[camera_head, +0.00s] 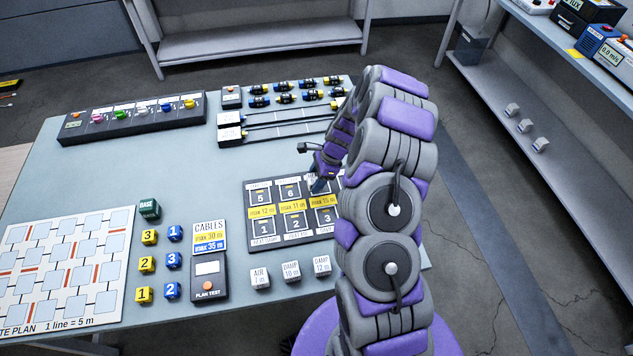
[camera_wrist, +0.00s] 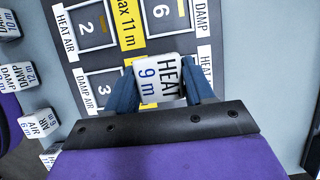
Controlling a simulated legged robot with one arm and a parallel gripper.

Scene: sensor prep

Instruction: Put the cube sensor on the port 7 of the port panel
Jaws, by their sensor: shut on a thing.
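The port panel (camera_head: 277,203) lies on the table, with ports 5, 6, 1, 2 and 3 readable in the head view. My gripper (camera_head: 320,186) is over its upper right part. In the wrist view, my gripper (camera_wrist: 163,92) is shut on a white cube sensor (camera_wrist: 158,82) marked HEAT 9 m, one blue finger on each side. The panel (camera_wrist: 91,30) also shows there, with ports 2, 3 and 6 around the cube. The cube covers the spot beside 6 and 3; no number 7 is visible. I cannot tell whether the cube touches the panel.
Three white cubes (camera_head: 291,272) marked AIR and DAMP stand in front of the panel. Yellow and blue numbered cubes (camera_head: 147,264), a PLAN TEST box (camera_head: 209,276) and a site plan (camera_head: 62,262) lie to the left. Bars and connectors (camera_head: 280,122) lie behind the panel.

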